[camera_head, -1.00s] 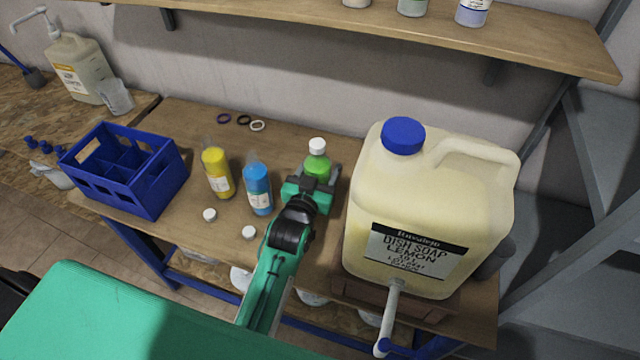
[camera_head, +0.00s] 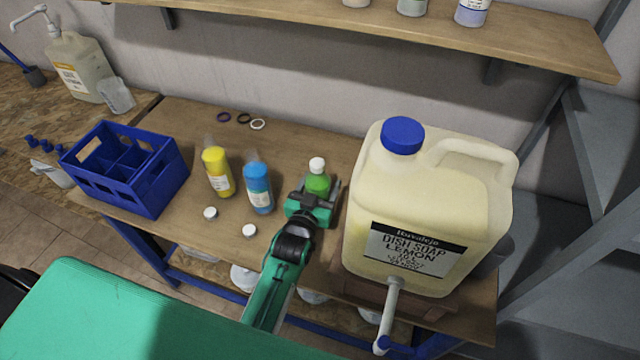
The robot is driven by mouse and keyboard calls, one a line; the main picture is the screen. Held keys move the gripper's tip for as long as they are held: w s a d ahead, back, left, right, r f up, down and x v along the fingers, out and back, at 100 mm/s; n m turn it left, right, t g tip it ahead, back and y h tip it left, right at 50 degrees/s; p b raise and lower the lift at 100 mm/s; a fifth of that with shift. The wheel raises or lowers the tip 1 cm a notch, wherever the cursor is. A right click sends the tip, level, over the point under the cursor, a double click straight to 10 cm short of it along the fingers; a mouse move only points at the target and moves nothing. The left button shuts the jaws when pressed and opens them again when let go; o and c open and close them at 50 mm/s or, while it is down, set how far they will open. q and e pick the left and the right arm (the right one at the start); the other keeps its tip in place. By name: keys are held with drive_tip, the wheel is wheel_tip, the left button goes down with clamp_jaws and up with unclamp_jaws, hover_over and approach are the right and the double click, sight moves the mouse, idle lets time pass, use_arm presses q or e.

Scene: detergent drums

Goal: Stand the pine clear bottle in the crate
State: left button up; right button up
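The bottle that I take for pine clear (camera_head: 318,183), green with a white cap, is upright right of the blue bottle. My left gripper (camera_head: 316,197) is shut around its body from the near side. The lower part of the bottle is hidden behind the gripper, so I cannot tell whether it touches the table. The blue crate (camera_head: 148,196) stands at the table's left end, with open compartments that look empty. My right gripper is not in view.
A yellow bottle (camera_head: 217,172) and a blue bottle (camera_head: 258,187) stand between crate and gripper. Two white caps (camera_head: 249,231) lie in front of them. A large dish soap jug (camera_head: 430,210) stands close on the right. Several rings (camera_head: 242,119) lie at the back.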

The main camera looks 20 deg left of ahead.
use_arm(q)
drive_tip(key=shift+o, duration=1.1)
drive_tip(key=s+b, duration=0.2)
drive_tip(key=s, duration=1)
drive_tip(key=shift+a+r, duration=0.15)
drive_tip(key=shift+a, duration=0.05)
drive_tip(key=shift+a, duration=0.1)
